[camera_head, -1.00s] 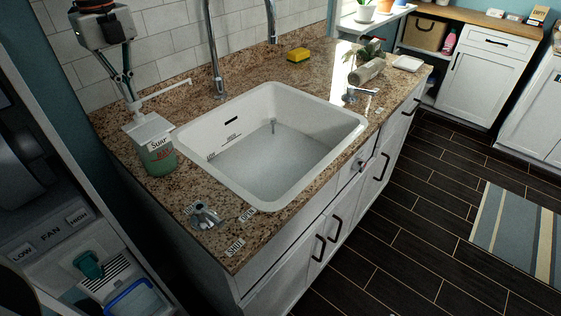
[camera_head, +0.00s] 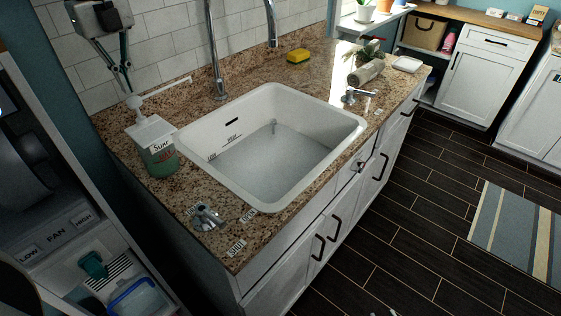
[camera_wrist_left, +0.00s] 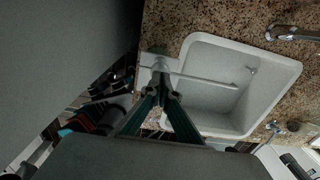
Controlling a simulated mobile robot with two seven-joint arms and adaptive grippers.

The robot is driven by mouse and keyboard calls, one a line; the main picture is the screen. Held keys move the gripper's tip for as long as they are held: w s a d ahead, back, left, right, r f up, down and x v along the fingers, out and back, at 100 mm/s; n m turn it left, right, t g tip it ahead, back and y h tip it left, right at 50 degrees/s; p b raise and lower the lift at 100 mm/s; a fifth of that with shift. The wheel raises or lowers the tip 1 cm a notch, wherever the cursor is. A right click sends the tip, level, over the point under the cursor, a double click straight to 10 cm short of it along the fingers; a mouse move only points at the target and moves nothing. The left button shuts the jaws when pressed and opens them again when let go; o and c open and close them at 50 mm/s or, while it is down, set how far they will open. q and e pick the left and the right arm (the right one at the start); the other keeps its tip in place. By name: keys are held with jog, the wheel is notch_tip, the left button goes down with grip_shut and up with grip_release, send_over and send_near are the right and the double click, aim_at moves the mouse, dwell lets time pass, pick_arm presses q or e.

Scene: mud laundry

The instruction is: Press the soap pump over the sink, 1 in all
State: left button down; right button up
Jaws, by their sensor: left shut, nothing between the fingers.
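The soap pump stands at the sink's left rim in the head view. It has a green bottle (camera_head: 160,160), a white collar (camera_head: 148,131) and a long white spout (camera_head: 165,87) that reaches toward the sink. My left gripper (camera_head: 128,92) is shut and empty, pointing down at the pump head. In the left wrist view the closed fingertips (camera_wrist_left: 161,88) are close to the pump head (camera_wrist_left: 160,64). I cannot tell whether they touch it. The white sink (camera_head: 270,150) lies right of the pump. My right gripper is not in view.
A tall chrome faucet (camera_head: 214,55) stands behind the sink. A metal tap handle (camera_head: 206,217) is near the front left corner of the counter. A yellow sponge (camera_head: 298,55) and a plant in a tipped pale pot (camera_head: 367,71) are farther back. The fan panel (camera_head: 55,238) is at left.

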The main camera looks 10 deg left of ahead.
pick_arm(q)
jog(key=shift+r, duration=0.15)
notch_tip(320, 180, up, 6)
jog(key=p, duration=0.4)
dwell(0.4)
dwell(0.4)
